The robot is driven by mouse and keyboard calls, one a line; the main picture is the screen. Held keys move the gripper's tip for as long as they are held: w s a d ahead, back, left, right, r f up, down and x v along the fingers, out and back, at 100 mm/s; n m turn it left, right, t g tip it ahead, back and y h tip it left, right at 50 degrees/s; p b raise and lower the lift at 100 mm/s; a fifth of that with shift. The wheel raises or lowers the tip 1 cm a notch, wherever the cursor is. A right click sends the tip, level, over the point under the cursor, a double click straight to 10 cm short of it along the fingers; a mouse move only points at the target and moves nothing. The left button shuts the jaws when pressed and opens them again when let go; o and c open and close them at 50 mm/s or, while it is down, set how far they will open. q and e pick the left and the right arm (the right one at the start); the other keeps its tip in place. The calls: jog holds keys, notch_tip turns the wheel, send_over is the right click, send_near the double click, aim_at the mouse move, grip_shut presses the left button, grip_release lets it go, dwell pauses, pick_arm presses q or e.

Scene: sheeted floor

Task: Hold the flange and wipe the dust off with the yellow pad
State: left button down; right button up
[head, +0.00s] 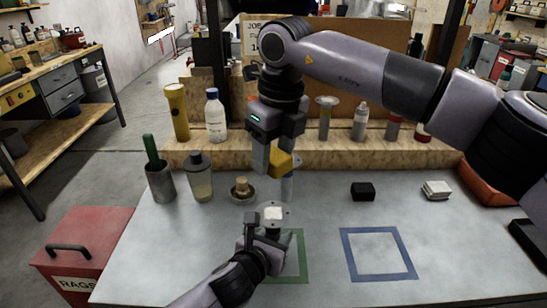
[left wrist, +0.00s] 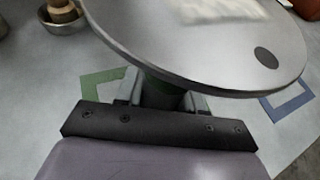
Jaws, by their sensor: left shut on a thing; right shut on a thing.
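The flange (head: 283,218) is a grey metal disc with a pale dusty patch on its top, held roughly level over the green square outline (head: 303,262). My left gripper (head: 270,238) is shut on its neck below the disc. In the left wrist view the flange (left wrist: 215,55) fills the top, with a pale patch and one dark hole; the jaws (left wrist: 160,100) sit under it. My right gripper (head: 280,160) is shut on the yellow pad (head: 281,161), which is above the flange and apart from it.
A blue square outline (head: 378,253) lies to the right. A black block (head: 362,191) and a white stack (head: 436,190) lie behind it. A small brush in a dish (head: 242,191), a bottle (head: 200,178) and a metal cup (head: 160,182) stand left. A red rags bin (head: 85,245) is beside the table.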

pick_arm(q)
jog(key=c, duration=0.6)
grip_release()
jog(key=shift+s, duration=0.1)
jog(key=v, duration=1.2)
jog(key=shift+r, duration=0.1)
pick_arm(e)
jog(key=shift+f, duration=0.1)
